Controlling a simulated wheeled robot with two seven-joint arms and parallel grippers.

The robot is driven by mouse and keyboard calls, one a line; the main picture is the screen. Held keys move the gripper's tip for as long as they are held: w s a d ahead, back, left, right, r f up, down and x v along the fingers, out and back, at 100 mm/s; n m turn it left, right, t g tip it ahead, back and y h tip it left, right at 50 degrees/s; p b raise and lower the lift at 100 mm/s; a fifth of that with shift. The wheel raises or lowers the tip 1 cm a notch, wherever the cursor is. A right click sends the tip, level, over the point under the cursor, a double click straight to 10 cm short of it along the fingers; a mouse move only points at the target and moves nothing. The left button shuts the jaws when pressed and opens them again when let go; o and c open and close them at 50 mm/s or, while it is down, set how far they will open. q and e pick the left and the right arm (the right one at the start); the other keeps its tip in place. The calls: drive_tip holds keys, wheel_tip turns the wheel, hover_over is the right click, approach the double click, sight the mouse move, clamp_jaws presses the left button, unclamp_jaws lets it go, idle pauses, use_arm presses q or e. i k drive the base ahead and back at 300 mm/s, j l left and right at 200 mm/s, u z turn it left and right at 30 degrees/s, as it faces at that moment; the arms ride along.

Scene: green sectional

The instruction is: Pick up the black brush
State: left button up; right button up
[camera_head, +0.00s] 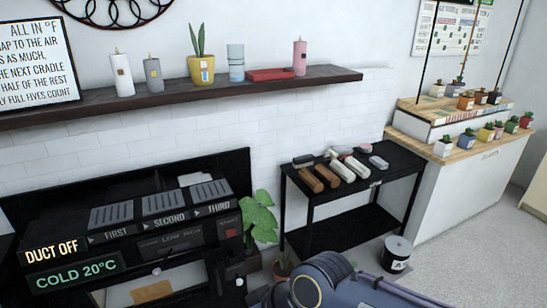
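A small black table (368,191) stands against the white tiled wall, right of centre. Several brush-like blocks lie on its top. A dark one (303,161) at the back left edge looks like the black brush, but it is too small to be sure. Two brown ones (326,176) and pale grey or white ones (356,166) lie beside it. Neither of my grippers shows. Part of my own blue-grey arm or body is at the bottom centre, below the table and apart from the brushes.
A wall shelf (180,98) with candles and a potted plant runs above. A black unit with lit panels (130,225) stands at left. Grey floor (480,225) is clear at right.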

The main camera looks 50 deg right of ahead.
sight(307, 160)
drive_tip(key=l+u, duration=0.15)
drive_tip(key=l, duration=0.4)
drive_tip(key=k+l+u, duration=0.15)
drive_tip(key=l, duration=0.35)
drive_tip(key=l+u, duration=0.15)
drive_tip(key=l, duration=0.4)
drive_tip(key=k+l+u, duration=0.1)
drive_tip(key=l, duration=1.55)
drive_tip(key=k+l, duration=0.15)
drive_tip(key=l, duration=1)
drive_tip(key=i, duration=0.15)
drive_tip(key=j+u, duration=0.05)
